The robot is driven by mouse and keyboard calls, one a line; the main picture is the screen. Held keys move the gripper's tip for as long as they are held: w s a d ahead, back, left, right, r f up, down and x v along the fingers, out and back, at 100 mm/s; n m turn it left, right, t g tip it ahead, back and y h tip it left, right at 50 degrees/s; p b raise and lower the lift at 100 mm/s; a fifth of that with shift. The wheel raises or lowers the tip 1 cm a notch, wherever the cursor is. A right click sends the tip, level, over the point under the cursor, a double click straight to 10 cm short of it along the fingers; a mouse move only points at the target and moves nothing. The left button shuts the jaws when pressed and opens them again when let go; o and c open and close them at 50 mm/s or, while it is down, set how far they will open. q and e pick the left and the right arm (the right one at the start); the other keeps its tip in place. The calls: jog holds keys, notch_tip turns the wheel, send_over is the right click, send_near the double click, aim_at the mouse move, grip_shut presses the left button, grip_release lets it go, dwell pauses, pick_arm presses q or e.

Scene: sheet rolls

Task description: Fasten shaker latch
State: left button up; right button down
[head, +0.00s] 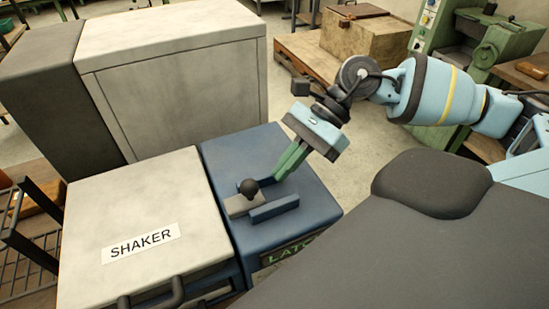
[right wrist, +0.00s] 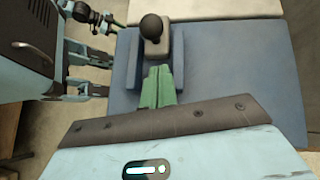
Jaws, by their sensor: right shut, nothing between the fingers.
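The shaker (head: 130,215) is a pale box with a "SHAKER" label on its top. Beside it on the right is a blue latch block (head: 300,190) with a partly hidden "LATCH" label on its front. On the block a grey latch bar with a dark ball knob (head: 249,187) sits between blue rails; the knob also shows in the right wrist view (right wrist: 152,27). My right gripper (head: 283,174) has its green fingers together and empty, pointing down just right of the knob. In the right wrist view the fingertips (right wrist: 158,72) are close to the latch bar; contact cannot be told.
A large pale cabinet (head: 180,80) stands behind the shaker. A dark handle (head: 160,298) is on the shaker's front. A wooden crate (head: 365,45) and a green machine (head: 480,50) stand farther back. Open floor lies right of the latch block.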

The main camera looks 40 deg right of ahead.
aim_at(248, 179)
jog(key=a, duration=0.1)
jog(key=a+r, duration=0.1)
jog(key=shift+a+p, duration=0.3)
jog(key=shift+p, duration=0.05)
pick_arm(q)
jog(key=shift+w+r, duration=0.2)
jog(key=shift+r, duration=0.35)
pick_arm(e)
jog(key=shift+a, duration=0.2)
jog(key=shift+f, duration=0.1)
jog(key=shift+w+a, duration=0.15)
jog(key=shift+a, duration=0.25)
jog(key=shift+w+a, duration=0.2)
jog(key=shift+a, duration=0.7)
jog(key=shift+w+a, duration=0.2)
jog(key=shift+a, duration=0.65)
pick_arm(q)
jog(key=shift+s+f, duration=0.2)
jog(key=shift+f, duration=0.05)
